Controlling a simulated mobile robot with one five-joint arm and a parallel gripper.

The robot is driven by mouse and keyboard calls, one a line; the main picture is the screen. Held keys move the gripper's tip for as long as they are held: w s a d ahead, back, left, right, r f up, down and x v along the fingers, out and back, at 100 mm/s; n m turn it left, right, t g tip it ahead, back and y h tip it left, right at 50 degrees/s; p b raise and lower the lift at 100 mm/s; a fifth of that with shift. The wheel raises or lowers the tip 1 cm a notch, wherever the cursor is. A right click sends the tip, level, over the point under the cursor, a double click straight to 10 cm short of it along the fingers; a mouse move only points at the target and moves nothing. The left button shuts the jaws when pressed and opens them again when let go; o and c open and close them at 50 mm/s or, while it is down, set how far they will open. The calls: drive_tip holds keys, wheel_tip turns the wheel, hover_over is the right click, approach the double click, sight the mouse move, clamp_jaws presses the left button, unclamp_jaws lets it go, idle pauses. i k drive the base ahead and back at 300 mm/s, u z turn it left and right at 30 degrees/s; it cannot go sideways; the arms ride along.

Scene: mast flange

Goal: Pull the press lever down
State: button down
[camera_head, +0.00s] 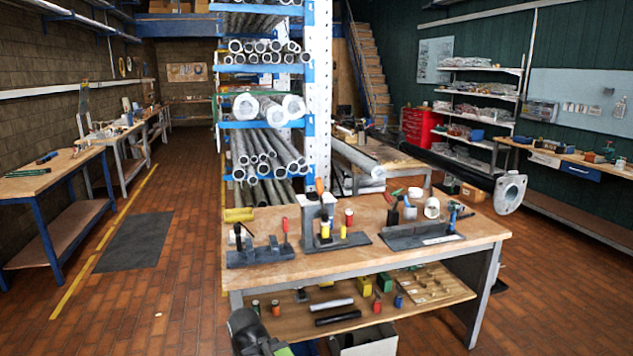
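A grey press (325,208) stands upright on a dark base plate in the middle of the wooden workbench (400,256). A short lever (319,186) with an orange-red grip shows at its top and points up. I take this to be the press lever; it is small in the picture. My gripper (272,345) appears as a dark rounded part with a green patch at the bottom edge. It is in front of the bench, below and left of the press, well apart from the lever. Its fingers cannot be made out.
A dark tool holder (260,252) with a red-handled tool stands left of the press. Another dark holder (420,233) stands right of it. A pipe rack (268,125) rises behind the bench. The lower shelf (425,296) holds loose parts. Floor is open to the left.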

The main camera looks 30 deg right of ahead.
sight(324, 216)
drive_tip(key=u, duration=0.05)
drive_tip(key=i, duration=0.9)
drive_tip(key=u, duration=0.25)
